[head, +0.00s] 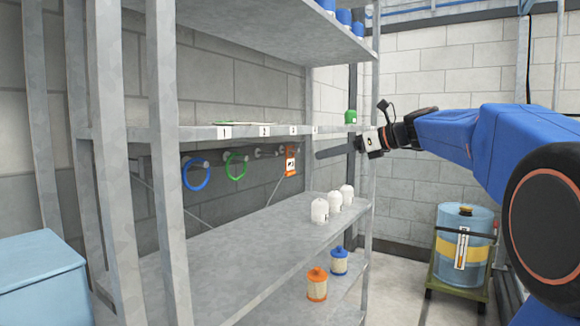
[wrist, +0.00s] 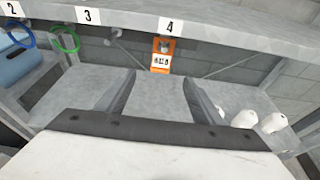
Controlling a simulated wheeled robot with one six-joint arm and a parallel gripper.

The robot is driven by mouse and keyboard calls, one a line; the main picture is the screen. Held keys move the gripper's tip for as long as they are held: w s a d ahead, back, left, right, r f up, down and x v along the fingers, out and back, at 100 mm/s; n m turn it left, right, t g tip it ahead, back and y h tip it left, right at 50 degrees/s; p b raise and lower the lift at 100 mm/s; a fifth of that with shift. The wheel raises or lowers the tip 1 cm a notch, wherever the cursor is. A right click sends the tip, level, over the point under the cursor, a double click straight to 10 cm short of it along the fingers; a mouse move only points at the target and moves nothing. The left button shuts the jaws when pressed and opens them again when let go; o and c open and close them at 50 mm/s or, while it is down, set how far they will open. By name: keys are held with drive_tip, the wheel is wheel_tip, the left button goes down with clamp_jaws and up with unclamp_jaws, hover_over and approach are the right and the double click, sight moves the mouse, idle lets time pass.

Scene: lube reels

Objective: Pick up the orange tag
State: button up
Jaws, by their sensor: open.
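The orange tag (head: 291,165) hangs from a peg under the shelf edge and carries a white label with dark marks. In the wrist view the tag (wrist: 159,69) hangs below the number 4 plate, ahead of my gripper and between the lines of its two fingers. My gripper (wrist: 158,84) is open, with nothing between its fingers. In the head view my gripper (head: 320,154) reaches in from the right, its fingers pointing at the tag with a gap left between them.
A blue ring (head: 183,174) and a green ring (head: 228,167) hang on pegs to the left, with a bare peg (wrist: 115,36) between the green ring and the tag. White bottles (head: 335,201) stand on the shelf board (head: 235,262) below. A metal post (head: 369,190) stands beside my gripper.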

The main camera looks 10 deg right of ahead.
approach(291, 161)
drive_tip(key=x, duration=0.3)
drive_tip(key=f+x, duration=0.1)
drive_tip(key=x, duration=0.1)
drive_tip(key=shift+s+a, duration=0.25)
drive_tip(key=shift+a, duration=0.05)
drive_tip(key=shift+x, duration=2.6)
drive_tip(key=shift+w+d+r, duration=0.1)
drive_tip(key=shift+w+d, duration=0.1)
drive_tip(key=shift+c, duration=0.2)
drive_tip(key=c, duration=1.1)
drive_tip(key=shift+r, duration=0.1)
drive_tip(key=shift+r, duration=0.25)
drive_tip(key=s+d, duration=1.2)
drive_tip(key=s, duration=0.1)
drive_tip(key=shift+s+d, duration=0.1)
drive_tip(key=shift+d, duration=0.05)
